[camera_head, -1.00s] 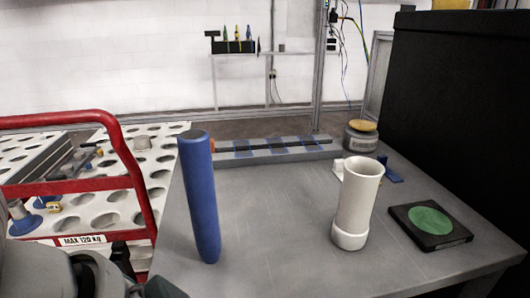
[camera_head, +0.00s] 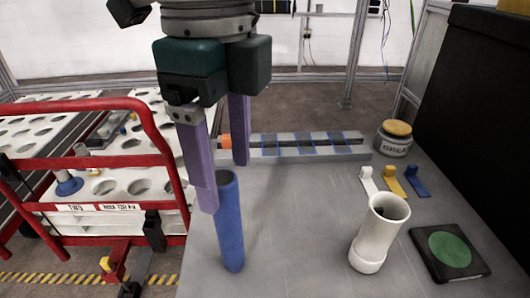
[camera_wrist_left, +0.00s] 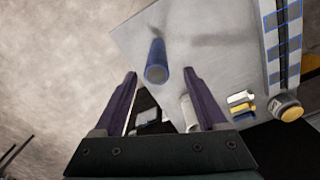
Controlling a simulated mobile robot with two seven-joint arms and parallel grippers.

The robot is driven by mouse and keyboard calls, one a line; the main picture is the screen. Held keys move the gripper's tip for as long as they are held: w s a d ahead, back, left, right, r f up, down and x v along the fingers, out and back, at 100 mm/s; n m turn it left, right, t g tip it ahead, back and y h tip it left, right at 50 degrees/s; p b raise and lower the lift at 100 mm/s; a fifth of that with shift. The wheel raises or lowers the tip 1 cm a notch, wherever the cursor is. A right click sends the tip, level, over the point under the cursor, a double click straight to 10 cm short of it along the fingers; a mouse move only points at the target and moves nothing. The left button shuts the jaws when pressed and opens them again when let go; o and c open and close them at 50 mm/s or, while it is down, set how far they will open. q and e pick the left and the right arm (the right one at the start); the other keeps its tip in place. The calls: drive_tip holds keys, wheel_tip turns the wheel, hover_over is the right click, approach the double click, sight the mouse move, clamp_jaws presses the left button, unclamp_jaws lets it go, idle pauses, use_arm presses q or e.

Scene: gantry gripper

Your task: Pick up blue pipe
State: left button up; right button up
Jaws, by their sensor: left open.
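The blue pipe (camera_head: 229,225) stands upright on the left part of the grey table (camera_head: 300,230). My left gripper (camera_head: 224,185) points down at the pipe's top with its purple fingers apart. One finger overlaps the pipe's upper left edge in the head view and the other is behind it to the right. I cannot tell whether either touches. In the left wrist view the pipe (camera_wrist_left: 156,62) lies beyond the open fingers (camera_wrist_left: 165,78), with nothing between the tips. My right gripper is not in view.
A white pipe (camera_head: 378,235) stands to the right, near a black block with a green disc (camera_head: 450,252). White, yellow and blue clips (camera_head: 392,180), a jar (camera_head: 394,140) and a grey rail (camera_head: 305,143) are behind. A red-railed cart (camera_head: 90,160) stands at left.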

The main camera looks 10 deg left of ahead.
sight(226, 212)
use_arm(q)
drive_tip(key=f, duration=0.7)
drive_tip(key=shift+s+a+f+b, duration=0.1)
drive_tip(key=shift+s+a+b, duration=0.1)
drive_tip(key=shift+a+b, duration=0.1)
drive_tip(key=shift+c, duration=0.2)
clamp_jaws()
